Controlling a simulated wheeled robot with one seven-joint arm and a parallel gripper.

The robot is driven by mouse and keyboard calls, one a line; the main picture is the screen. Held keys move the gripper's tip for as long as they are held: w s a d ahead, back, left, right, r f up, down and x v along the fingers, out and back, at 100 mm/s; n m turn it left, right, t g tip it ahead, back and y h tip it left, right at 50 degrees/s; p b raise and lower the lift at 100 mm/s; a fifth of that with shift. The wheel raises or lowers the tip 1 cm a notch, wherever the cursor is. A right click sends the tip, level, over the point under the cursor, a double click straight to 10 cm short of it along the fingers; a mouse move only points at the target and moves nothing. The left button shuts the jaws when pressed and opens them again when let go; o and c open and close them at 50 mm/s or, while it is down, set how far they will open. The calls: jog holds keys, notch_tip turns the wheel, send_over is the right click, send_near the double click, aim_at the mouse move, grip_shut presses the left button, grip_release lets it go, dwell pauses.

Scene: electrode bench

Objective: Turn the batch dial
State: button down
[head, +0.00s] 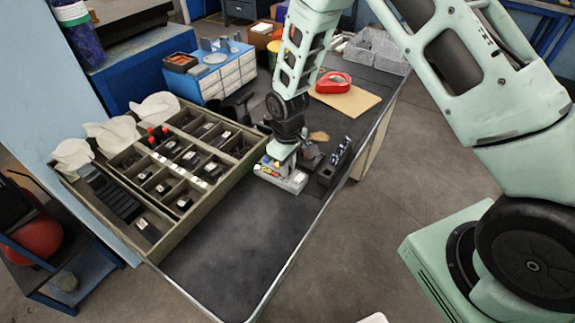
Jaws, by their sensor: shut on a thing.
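A small light-grey control box (292,184) with coloured buttons on it stands on the dark bench top, just right of the sorting tray. My gripper (279,163) points down onto the top of this box and is shut on the batch dial there. The dial itself is hidden by the gripper and too small to make out, so its setting cannot be read. A yellow spot and a few red and blue marks show around the gripper's tip.
A compartmented wooden tray (160,255) with small dark parts lies left of the box. A black rack (336,162) stands close on the right. Behind are a red tape dispenser (333,82) on a board and a blue drawer unit (212,84). The bench's front area is clear.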

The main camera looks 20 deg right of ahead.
jog(key=shift+w+r, duration=0.1)
dwell(0.3)
jog(key=c, duration=1.6)
grip_release()
notch_tip(320, 180, up, 17)
jog(key=shift+r+b, duration=0.2)
jog(key=shift+b, duration=0.65)
